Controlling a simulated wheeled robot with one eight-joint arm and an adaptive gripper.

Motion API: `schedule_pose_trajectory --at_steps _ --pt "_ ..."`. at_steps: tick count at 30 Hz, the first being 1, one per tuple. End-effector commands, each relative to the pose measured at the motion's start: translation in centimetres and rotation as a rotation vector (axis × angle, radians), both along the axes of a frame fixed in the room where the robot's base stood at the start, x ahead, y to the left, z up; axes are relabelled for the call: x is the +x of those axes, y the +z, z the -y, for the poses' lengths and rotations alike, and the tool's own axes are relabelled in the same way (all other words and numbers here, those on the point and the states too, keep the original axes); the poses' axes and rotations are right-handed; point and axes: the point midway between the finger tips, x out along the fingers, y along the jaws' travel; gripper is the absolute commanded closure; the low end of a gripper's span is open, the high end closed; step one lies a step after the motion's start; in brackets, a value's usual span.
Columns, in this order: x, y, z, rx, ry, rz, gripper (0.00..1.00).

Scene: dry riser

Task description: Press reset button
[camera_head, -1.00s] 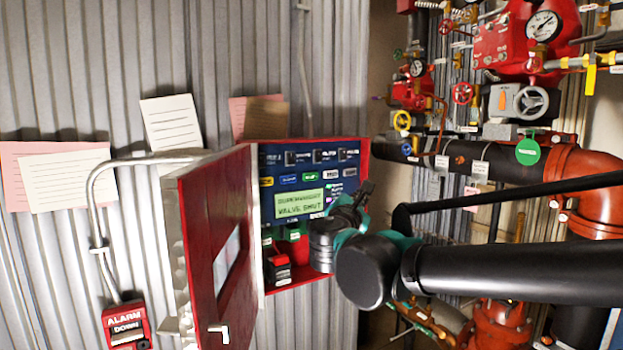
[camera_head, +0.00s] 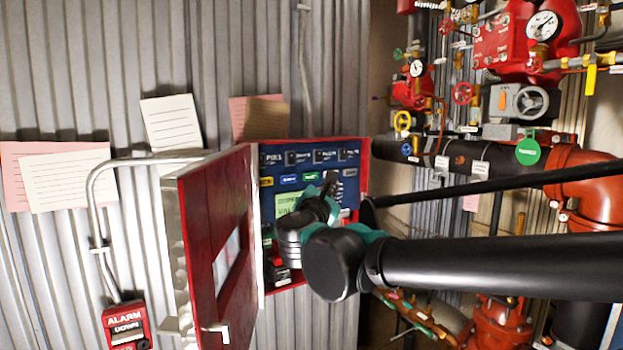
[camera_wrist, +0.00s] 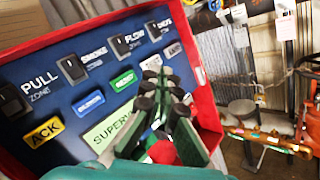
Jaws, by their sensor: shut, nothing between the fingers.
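The green button, whose small label seems to read RESET, sits in the button row of the blue panel. It shows in the wrist view (camera_wrist: 123,81) and in the head view (camera_head: 310,177). My gripper (camera_head: 331,178) is inside the open red box, in front of the panel. In the wrist view my gripper (camera_wrist: 158,76) is shut and empty, its fingertips just right of the green button. I cannot tell whether the tips touch the panel. The fingers and wrist hide part of the display and the lower right of the panel.
A yellow ACK button (camera_wrist: 45,132) and a blue button (camera_wrist: 90,103) lie left of the green one, with black switches (camera_wrist: 73,68) above. The red door (camera_head: 215,240) stands open at left. Red valves and pipes (camera_head: 590,190) crowd the right.

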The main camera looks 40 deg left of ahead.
Motion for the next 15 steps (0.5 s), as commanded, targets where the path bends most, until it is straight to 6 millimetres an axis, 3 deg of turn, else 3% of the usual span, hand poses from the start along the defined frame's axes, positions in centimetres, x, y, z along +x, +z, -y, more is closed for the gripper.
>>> schedule_pose_trajectory --at_steps 15 --pt "2.1 0.0 -5.7 0.0 -0.001 -0.001 1.0"
